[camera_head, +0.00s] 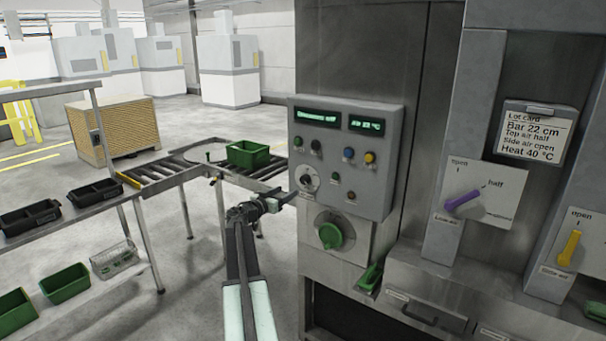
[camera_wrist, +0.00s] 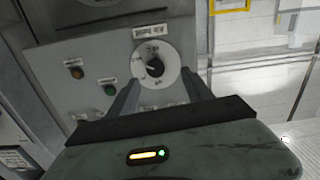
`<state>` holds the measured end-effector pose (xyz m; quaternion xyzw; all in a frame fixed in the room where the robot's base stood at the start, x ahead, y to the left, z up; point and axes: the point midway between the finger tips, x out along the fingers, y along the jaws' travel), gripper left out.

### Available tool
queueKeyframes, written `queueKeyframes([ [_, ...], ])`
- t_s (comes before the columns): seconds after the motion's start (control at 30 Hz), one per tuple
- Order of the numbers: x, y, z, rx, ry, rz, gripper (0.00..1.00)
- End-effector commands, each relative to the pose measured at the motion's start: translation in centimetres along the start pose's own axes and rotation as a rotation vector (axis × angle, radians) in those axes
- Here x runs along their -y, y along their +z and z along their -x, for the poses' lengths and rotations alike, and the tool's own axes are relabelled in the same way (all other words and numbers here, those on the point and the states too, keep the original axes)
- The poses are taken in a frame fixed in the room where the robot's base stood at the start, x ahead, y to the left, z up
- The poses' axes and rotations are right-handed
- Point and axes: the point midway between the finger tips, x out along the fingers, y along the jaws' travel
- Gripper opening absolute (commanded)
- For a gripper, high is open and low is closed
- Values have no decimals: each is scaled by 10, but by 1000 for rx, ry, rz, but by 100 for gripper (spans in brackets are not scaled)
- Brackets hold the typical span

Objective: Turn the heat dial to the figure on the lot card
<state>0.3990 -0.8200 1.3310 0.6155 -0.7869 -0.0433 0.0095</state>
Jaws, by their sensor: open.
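The lot card (camera_head: 537,134) at the upper right reads Bar 22 cm, Top air half, Side air open, Heat 40 °C. The heat dial (camera_head: 307,180) is a white disc with a dark knob, low on the left of the grey control box. In the wrist view the dial (camera_wrist: 154,67) sits under a label reading Air heat. My gripper (camera_head: 291,198) is close in front of it. In the wrist view my gripper (camera_wrist: 161,78) is open, its fingers apart on either side of the dial's lower part; I cannot tell whether they touch it. The dial's exact figure is too small to read.
The control box (camera_head: 348,200) has green displays (camera_head: 367,125); the right one seems to show 40 °C. A large green knob (camera_head: 330,236) is below the heat dial. A purple lever (camera_head: 463,201) and a yellow lever (camera_head: 570,248) are right. A green crate (camera_head: 248,154) stands on rollers behind.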

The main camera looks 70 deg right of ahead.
Motion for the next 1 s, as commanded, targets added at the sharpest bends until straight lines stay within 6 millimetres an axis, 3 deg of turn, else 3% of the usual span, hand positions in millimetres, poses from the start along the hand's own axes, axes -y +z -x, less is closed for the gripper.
queueKeyframes([
  [0.07, -11, -11, -18, -29, 9, -12, 59],
  [0.37, -14, -12, -33, -38, 13, -16, 59],
  [0.7, -14, -14, -92, -37, 14, -16, 59],
  [1.0, -16, -14, -99, -37, 13, -16, 59],
])
